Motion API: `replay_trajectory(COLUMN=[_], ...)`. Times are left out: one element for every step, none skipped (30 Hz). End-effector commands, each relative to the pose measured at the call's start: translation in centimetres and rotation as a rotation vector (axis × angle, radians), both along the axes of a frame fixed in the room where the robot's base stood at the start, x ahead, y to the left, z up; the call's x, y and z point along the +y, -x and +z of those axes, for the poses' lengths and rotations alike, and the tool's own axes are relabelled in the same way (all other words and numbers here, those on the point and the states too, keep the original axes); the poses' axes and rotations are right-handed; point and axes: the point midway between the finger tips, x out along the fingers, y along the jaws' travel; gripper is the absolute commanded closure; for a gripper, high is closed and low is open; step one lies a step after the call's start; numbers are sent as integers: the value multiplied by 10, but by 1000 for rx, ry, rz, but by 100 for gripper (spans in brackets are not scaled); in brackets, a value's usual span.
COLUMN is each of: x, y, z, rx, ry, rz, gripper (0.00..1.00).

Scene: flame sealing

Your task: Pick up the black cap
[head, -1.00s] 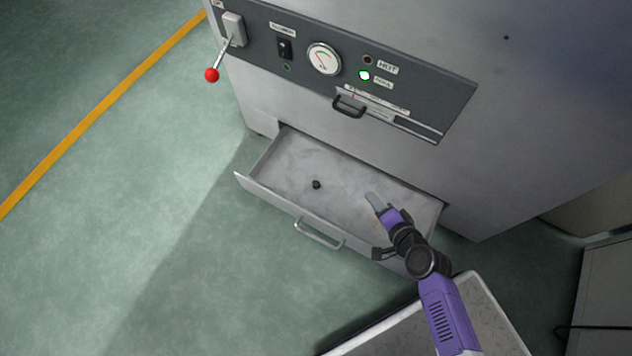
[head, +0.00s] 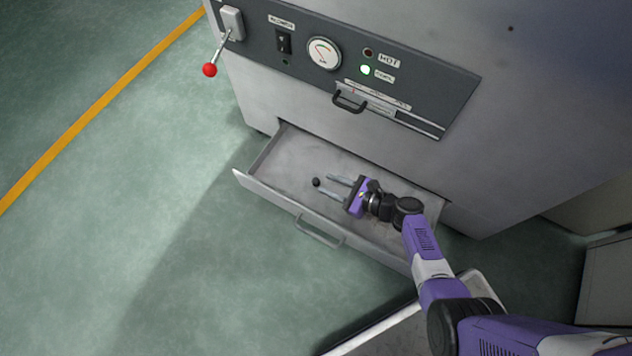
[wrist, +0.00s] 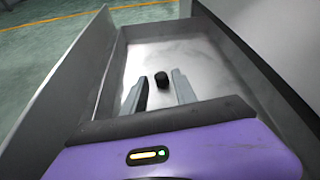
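The black cap (head: 316,182) is a small dark piece lying on the floor of the open drawer (head: 290,165). My gripper (head: 324,185) is inside the drawer, to the right of the cap, with its two fingers apart and pointing at it. In the wrist view the cap (wrist: 161,79) stands just ahead of the fingertips (wrist: 160,80), roughly between their lines. Nothing is held. I cannot tell how high the fingers are above the drawer floor.
The drawer's front wall (head: 275,206) with its handle (head: 320,232) and its side walls surround the cap. The grey cabinet (head: 540,120) rises behind, with a panel, gauge (head: 323,52) and red-knobbed lever (head: 210,70). A light-topped surface (head: 385,334) is at the lower right.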

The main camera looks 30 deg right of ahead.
Motion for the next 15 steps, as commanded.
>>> replay_trajectory(x=[2, 3, 5, 6, 7, 9, 10, 13, 16, 17, 19, 20, 20, 20, 20], y=[-3, -5, -8, -10, -12, -15, -18, -22, -27, -30, -32, -33, -34, -34, -35], z=[-6, -9, -12, -15, -19, -23, -25, -26, -28, -28, -29, -29, -29, -28, -28], rx=[0, 0, 0, -1, -1, 0, -1, -2, -2, -1, -1, -1, 1, 0, 1], ry=[1, 1, 1, 2, 2, 3, 2, 2, 2, 2, 2, 2, 2, 2, 2], rz=[1, 3, 4, 3, 3, 2, 3, 4, 4, 3, 3, 3, 2, 2, 1], gripper=[66, 66, 66, 66, 66, 66, 66, 66, 66, 66, 66, 66, 66, 66, 66])
